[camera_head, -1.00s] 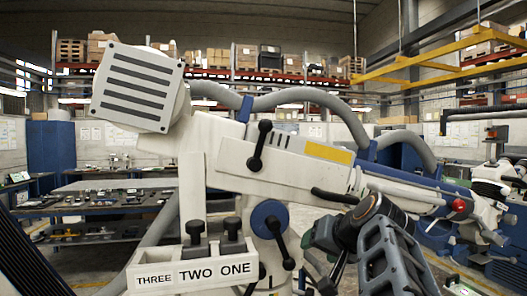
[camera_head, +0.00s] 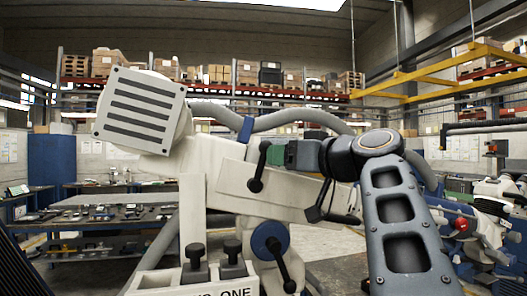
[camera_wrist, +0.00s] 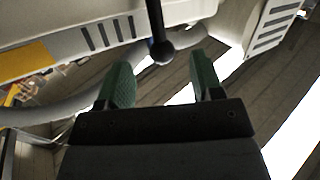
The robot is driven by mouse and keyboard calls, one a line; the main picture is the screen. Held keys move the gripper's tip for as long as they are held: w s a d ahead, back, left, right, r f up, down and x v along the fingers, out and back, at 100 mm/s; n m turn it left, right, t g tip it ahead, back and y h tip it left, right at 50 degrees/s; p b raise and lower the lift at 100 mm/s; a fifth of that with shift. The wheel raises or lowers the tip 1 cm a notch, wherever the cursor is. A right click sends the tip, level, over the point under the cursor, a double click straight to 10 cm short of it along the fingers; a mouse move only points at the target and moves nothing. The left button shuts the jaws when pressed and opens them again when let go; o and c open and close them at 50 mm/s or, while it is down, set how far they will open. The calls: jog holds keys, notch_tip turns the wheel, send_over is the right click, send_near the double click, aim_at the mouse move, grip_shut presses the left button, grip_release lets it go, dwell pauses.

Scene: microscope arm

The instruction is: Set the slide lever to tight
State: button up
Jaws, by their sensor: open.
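The microscope arm (camera_head: 230,180) is a large cream body. A black lever (camera_head: 259,168) with ball ends stands nearly upright on its side; I take it to be the slide lever. No tight mark is legible. My gripper (camera_head: 272,154) is beside the lever's upper part in the head view, its green fingers partly hidden by each other. In the wrist view my gripper (camera_wrist: 160,66) is open. The lever (camera_wrist: 156,25) reaches down there, its ball end between and just ahead of the fingertips. I see no clear contact.
A second black lever (camera_head: 282,268) sits on a blue hub (camera_head: 266,238) below. Black knobs (camera_head: 232,254) stand on a labelled box at the bottom. A grey hose (camera_head: 300,118) arches over the cream body. Workbenches and shelves lie far behind.

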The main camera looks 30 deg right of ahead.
aim_at(264, 155)
jog(key=shift+p+x, duration=1.1)
jog(key=shift+x, duration=2.45)
grip_shut()
